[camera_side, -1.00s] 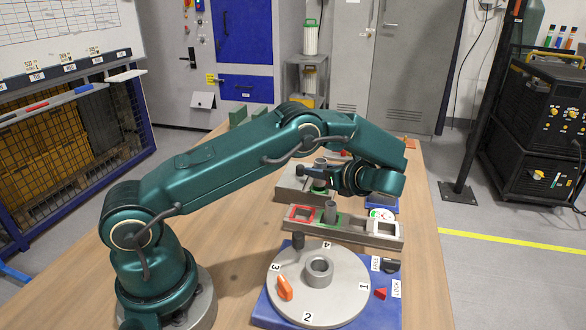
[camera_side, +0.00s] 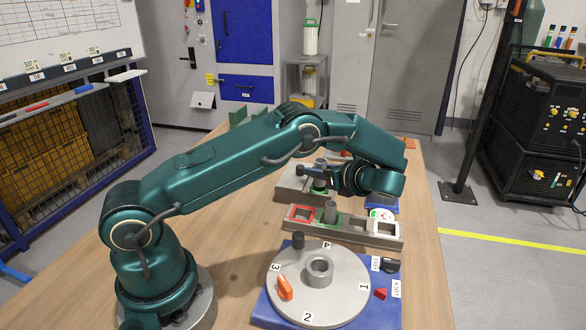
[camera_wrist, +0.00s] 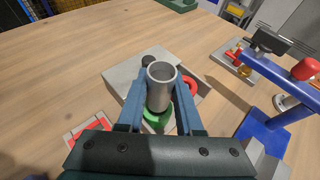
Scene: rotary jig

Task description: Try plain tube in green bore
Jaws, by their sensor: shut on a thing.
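My gripper (camera_wrist: 160,100) is shut on a plain grey tube (camera_wrist: 161,74), one finger on each side of it. The tube is held with its open top facing the wrist camera. Below it is the green-ringed bore (camera_wrist: 152,118) on a grey block (camera_wrist: 118,78). The tube's lower end is right at the green ring; I cannot tell how far it is inside. In the side view the block (camera_side: 290,192) stands behind the rack, with the gripper (camera_side: 322,174) over it. A red ring (camera_wrist: 190,84) is also on the block.
A rack (camera_side: 358,233) with red, green and white frames stands in front of the block; another grey tube (camera_side: 331,209) stands at its green frame. Nearer is a numbered turntable (camera_side: 340,291) on a blue base. A blue stand (camera_wrist: 272,128) is at right in the wrist view.

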